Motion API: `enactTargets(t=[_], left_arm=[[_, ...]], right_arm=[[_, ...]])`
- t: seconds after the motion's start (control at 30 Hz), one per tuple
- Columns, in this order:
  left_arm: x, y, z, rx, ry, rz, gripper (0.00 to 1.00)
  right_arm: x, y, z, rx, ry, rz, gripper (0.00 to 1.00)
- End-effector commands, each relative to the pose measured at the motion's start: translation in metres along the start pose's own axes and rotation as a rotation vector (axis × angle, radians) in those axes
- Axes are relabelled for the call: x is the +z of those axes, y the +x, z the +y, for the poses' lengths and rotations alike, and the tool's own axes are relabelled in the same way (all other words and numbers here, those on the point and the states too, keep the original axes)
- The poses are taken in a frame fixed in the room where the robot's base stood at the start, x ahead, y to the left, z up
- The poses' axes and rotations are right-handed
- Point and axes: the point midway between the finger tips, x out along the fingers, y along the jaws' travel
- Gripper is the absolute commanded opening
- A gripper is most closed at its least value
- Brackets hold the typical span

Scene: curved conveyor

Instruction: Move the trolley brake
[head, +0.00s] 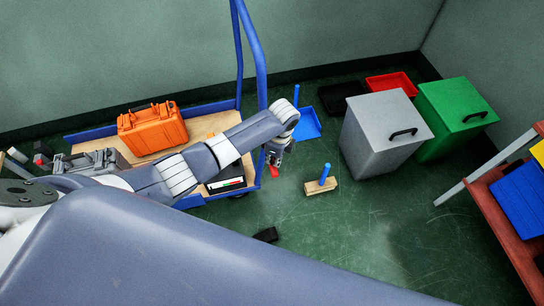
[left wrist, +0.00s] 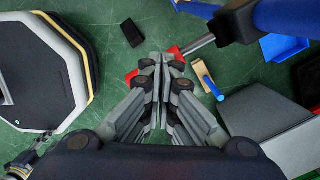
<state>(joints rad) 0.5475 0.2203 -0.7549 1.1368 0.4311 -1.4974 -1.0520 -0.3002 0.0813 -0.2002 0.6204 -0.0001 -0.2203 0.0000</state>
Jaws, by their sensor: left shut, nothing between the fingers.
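The blue trolley (head: 95,133) with a wooden deck stands at the left of the head view. My left gripper (head: 274,162) is shut and empty, low beside the trolley's right end. A small red part (head: 274,172), which looks like the brake, shows at its fingertips. In the left wrist view the closed fingers (left wrist: 158,62) have a red piece (left wrist: 177,53) at the end of a grey rod just right of them. Another red patch shows left of them. I cannot tell whether the fingers touch the red part. A piece at the lower left (left wrist: 28,162) may be my right gripper; its state is unclear.
An orange case (head: 152,129) rides on the trolley. A brush (head: 321,184), a black block (head: 266,234) and a blue dustpan (head: 308,124) lie on the floor. A grey bin (head: 382,135) and a green bin (head: 452,115) stand right. Floor between brush and red table (head: 492,205) is clear.

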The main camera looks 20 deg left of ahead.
Motion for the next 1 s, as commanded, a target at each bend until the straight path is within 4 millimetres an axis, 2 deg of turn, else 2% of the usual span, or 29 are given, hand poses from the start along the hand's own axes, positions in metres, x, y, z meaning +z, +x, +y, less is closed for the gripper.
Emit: enactTargets(t=[0.17, 0.4, 0.77, 0.87, 1.0], left_arm=[[-0.004, -0.003, 0.000, 0.000, 0.001, 0.002, 0.00], [-0.029, -0.015, 0.000, 0.000, 0.001, 0.000, 0.00], [-0.029, -0.017, -0.001, -0.002, 0.001, 0.001, 0.00], [-0.029, -0.028, -0.001, -0.003, 0.001, 0.001, 0.00], [-0.030, -0.054, -0.002, -0.006, 0.001, 0.002, 0.00]], right_arm=[[0.000, -0.003, 0.000, 0.000, 0.000, 0.000, 0.40], [-0.002, -0.017, 0.001, 0.000, 0.001, 0.000, 0.40], [-0.002, -0.015, 0.000, 0.000, 0.000, 0.001, 0.40], [-0.002, -0.015, 0.000, -0.001, 0.000, 0.001, 0.40], [-0.002, -0.015, -0.001, -0.001, 0.001, 0.001, 0.40]])
